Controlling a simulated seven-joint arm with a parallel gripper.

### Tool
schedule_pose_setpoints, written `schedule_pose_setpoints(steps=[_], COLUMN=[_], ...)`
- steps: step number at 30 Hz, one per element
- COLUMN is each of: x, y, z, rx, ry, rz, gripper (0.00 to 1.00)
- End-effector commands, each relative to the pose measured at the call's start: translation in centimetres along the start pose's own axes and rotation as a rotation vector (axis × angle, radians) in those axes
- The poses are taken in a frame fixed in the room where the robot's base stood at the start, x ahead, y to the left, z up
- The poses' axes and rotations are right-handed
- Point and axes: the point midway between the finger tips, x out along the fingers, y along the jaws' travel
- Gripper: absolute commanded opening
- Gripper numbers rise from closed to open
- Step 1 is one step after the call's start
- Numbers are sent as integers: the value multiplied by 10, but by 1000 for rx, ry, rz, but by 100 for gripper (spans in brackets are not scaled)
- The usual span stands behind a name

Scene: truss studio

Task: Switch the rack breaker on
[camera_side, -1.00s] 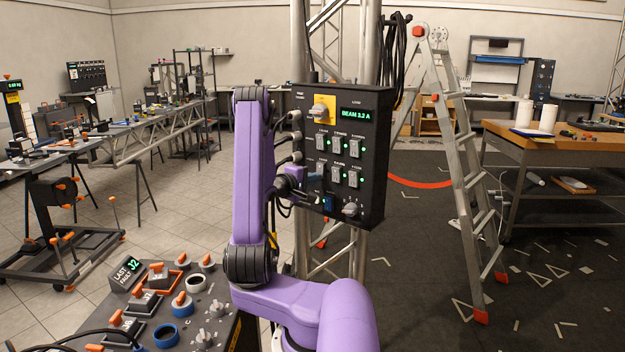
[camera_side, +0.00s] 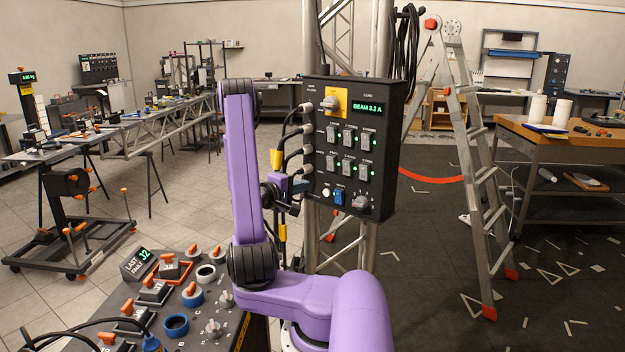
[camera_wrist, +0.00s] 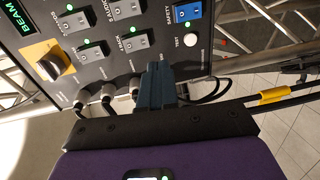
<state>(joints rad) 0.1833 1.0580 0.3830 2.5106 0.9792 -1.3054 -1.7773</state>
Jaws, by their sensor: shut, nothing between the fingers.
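The black breaker panel (camera_side: 388,190) is mounted on the truss, with two rows of grey rocker switches (camera_side: 348,168). Green lamps are lit beside several of them. The switch labels are too small to read in the side view, so I cannot tell which is the rack breaker. In the wrist view the panel (camera_wrist: 120,61) appears rotated, with grey rockers (camera_wrist: 135,41) at the top. My gripper (camera_wrist: 154,72) is shut and empty. Its blue fingers overlap the panel's edge in the wrist view. In the side view my gripper (camera_side: 296,186) is at the panel's lower left, apart from the switches.
A yellow-backed rotary knob (camera_side: 330,103), a blue rocker (camera_side: 338,198) and a lower knob (camera_side: 361,202) share the panel. Cable plugs (camera_side: 294,133) stick out of its left side. A ladder (camera_side: 468,160) stands right; a control desk (camera_side: 225,320) is in front.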

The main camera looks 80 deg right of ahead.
Motion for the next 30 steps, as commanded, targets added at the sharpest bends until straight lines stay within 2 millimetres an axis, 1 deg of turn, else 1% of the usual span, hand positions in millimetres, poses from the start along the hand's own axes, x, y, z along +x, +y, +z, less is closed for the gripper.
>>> schedule_pose_setpoints(steps=[1, 3, 9, 26, 29, 30], x=[-9, -18, -31, -32, -35, -38], y=[-2, -4, -8, -8, -10, -11], z=[-1, -1, 0, 0, -8, -16], rx=[-2, -2, 0, 1, 13, 26], ry=[5, 3, 2, 1, 30, 56], rz=[-1, 0, 0, 0, -12, -23], gripper=[0, 0, 0, 0, 0, 0])
